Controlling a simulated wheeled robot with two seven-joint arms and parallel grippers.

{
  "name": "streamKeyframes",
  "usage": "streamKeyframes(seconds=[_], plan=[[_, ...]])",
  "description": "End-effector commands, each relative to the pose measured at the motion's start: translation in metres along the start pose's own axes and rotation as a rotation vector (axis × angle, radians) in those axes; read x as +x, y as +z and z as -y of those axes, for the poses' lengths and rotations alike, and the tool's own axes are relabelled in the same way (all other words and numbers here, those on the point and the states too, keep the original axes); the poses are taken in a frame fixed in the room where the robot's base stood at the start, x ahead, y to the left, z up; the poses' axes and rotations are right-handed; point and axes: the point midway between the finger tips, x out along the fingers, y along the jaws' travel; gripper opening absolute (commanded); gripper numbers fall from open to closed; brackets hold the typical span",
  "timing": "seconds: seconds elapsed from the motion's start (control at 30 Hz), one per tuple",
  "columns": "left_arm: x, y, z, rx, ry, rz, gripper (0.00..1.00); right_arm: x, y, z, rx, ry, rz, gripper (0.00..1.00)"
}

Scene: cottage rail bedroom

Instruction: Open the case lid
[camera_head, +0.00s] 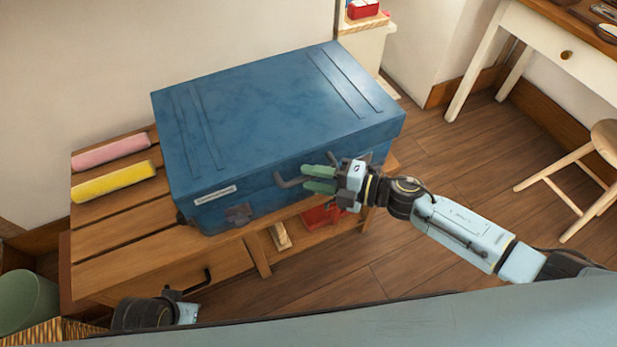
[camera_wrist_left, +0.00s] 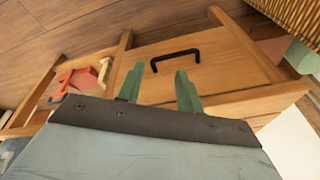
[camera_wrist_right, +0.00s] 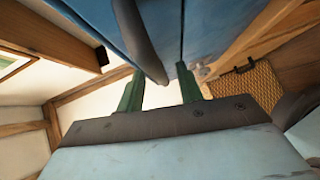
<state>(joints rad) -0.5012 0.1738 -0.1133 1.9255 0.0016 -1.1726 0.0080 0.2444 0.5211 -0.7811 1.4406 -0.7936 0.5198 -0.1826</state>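The blue case (camera_head: 270,110) lies on a slatted wooden bench, its lid shut and flat on top. A dark latch (camera_head: 238,214) shows on the front left, beside a pale label. A dark handle (camera_head: 288,181) juts from the front, partly hidden by my right gripper. My right gripper (camera_head: 319,178) is open at the case front, beside this handle. In the right wrist view, a dark bar on the blue case (camera_wrist_right: 137,40) reaches toward the gap between the fingers; contact is unclear. My left gripper (camera_wrist_left: 158,88) is open and empty, near the bench's drawer front.
The bench (camera_head: 120,235) holds a pink roll (camera_head: 110,151) and a yellow roll (camera_head: 113,181) left of the case. A black drawer handle (camera_wrist_left: 175,58) is close to my left fingers. A green bin (camera_head: 25,300) stands left, a stool (camera_head: 590,170) right.

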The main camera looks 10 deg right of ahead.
Motion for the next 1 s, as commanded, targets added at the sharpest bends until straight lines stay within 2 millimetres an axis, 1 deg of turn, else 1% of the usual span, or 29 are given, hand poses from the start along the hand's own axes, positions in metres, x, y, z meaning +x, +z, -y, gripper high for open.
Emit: streamKeyframes(seconds=[0.03,0.2,0.47,0.73,0.77,1.0], plan=[[-0.002,-0.001,-0.001,0.000,0.002,-0.003,0.36,0.007,0.000,0.000,0.000,0.002,-0.001,0.36],[-0.007,-0.003,-0.003,-0.001,0.004,-0.004,0.36,0.016,0.000,0.000,0.000,0.000,0.000,0.36],[-0.008,-0.004,-0.003,-0.001,0.004,-0.006,0.36,0.016,0.000,0.000,0.000,0.000,0.001,0.36],[-0.007,-0.004,-0.003,-0.001,0.005,-0.006,0.36,0.016,0.000,0.000,0.000,0.000,0.001,0.02],[-0.007,-0.004,-0.003,-0.001,0.005,-0.006,0.36,0.016,0.000,0.000,0.000,0.000,0.001,0.00],[-0.007,-0.004,-0.003,-0.001,0.005,-0.006,0.36,0.016,0.000,0.000,0.000,0.000,0.001,0.00]])
